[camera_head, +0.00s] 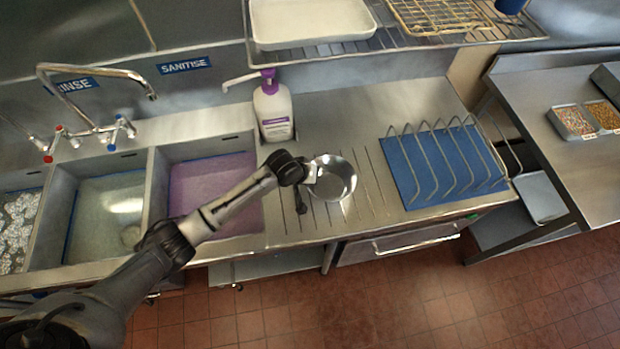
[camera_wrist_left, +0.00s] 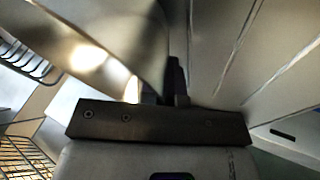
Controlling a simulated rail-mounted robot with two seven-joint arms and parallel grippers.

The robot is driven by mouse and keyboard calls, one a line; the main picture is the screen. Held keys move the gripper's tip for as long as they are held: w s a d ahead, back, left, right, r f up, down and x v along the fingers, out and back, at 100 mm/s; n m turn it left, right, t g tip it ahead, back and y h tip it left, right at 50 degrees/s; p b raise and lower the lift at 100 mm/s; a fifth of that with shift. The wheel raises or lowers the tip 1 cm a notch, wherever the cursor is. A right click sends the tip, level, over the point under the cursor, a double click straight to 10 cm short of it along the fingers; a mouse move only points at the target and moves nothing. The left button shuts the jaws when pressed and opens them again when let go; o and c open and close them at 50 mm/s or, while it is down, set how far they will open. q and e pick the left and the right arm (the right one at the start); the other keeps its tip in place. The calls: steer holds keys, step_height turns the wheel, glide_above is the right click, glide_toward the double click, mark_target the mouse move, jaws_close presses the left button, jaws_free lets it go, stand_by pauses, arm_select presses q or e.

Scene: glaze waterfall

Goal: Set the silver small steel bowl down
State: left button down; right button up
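The silver small steel bowl (camera_head: 334,179) is over the grooved steel drainboard, left of the blue mat, with its open side facing up toward the head camera. My left gripper (camera_head: 312,173) comes in from the left and is shut on the bowl's left rim. In the left wrist view the shiny bowl wall (camera_wrist_left: 105,45) fills the upper left, right at the fingertips (camera_wrist_left: 165,98). I cannot tell whether the bowl's base touches the drainboard. My right gripper is not in view.
A white pump bottle (camera_head: 273,113) with a purple top stands just behind the bowl. A wire rack on a blue mat (camera_head: 425,185) is to the right. The purple-tinted sink (camera_head: 215,185) lies left. A shelf with a white tray (camera_head: 310,22) hangs behind. Grooved drainboard (camera_head: 375,165) around the bowl is clear.

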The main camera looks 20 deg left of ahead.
arm_select(q)
steer(key=shift+f, duration=0.4)
steer(key=shift+f, duration=0.15)
steer(key=c, duration=1.3)
jaws_free()
